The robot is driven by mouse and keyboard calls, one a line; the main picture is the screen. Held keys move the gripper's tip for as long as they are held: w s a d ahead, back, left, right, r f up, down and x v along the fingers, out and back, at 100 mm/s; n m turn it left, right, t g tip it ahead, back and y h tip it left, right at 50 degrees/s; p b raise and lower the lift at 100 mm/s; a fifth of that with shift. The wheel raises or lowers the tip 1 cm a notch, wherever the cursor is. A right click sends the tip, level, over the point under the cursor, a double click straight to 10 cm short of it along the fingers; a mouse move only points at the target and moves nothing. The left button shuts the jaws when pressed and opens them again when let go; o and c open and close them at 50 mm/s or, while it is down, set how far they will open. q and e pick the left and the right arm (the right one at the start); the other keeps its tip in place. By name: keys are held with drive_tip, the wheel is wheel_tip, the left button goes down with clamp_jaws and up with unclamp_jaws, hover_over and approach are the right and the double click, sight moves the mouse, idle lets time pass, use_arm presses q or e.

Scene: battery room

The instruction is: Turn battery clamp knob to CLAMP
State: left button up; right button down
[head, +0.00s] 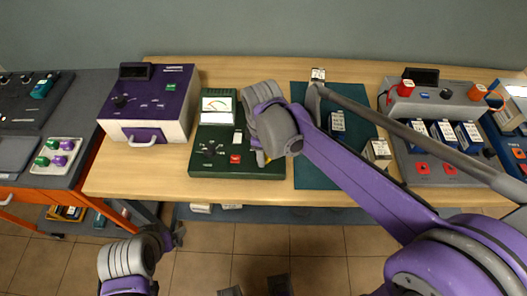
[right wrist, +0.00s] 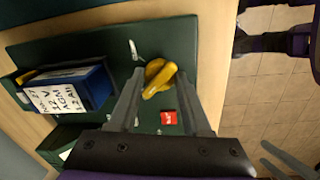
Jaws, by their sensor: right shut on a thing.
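The clamp knob (right wrist: 158,79) is yellow and sits on a dark green panel (right wrist: 105,36) in the right wrist view. My right gripper (right wrist: 160,84) has its two fingers on either side of the knob and is shut on it. A blue battery with a white printed label (right wrist: 68,92) sits in a green holder left of the knob. In the head view, the green tester (head: 203,164) stands on the bench, and my right gripper (head: 262,160) is over its right part, mostly hiding the knob. My left gripper (head: 177,235) is low, away from the bench; its jaws are unclear.
A red button (right wrist: 168,117) lies close below the knob. A purple-and-white box (head: 150,138) stands left of the tester. A teal mat (head: 310,176) with several batteries is to the right, under my right arm. A grey charger (head: 430,175) stands further right on the wooden bench (head: 135,180).

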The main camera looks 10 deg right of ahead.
drive_tip(key=m, duration=0.9)
drive_tip(key=shift+w+g, duration=0.1)
drive_tip(key=shift+g, duration=0.2)
drive_tip(key=m, duration=0.4)
drive_tip(key=shift+m, duration=0.4)
drive_tip(key=shift+m+g, duration=0.3)
drive_tip(key=shift+m, duration=1.7)
drive_tip(key=c, duration=0.6)
unclamp_jaws()
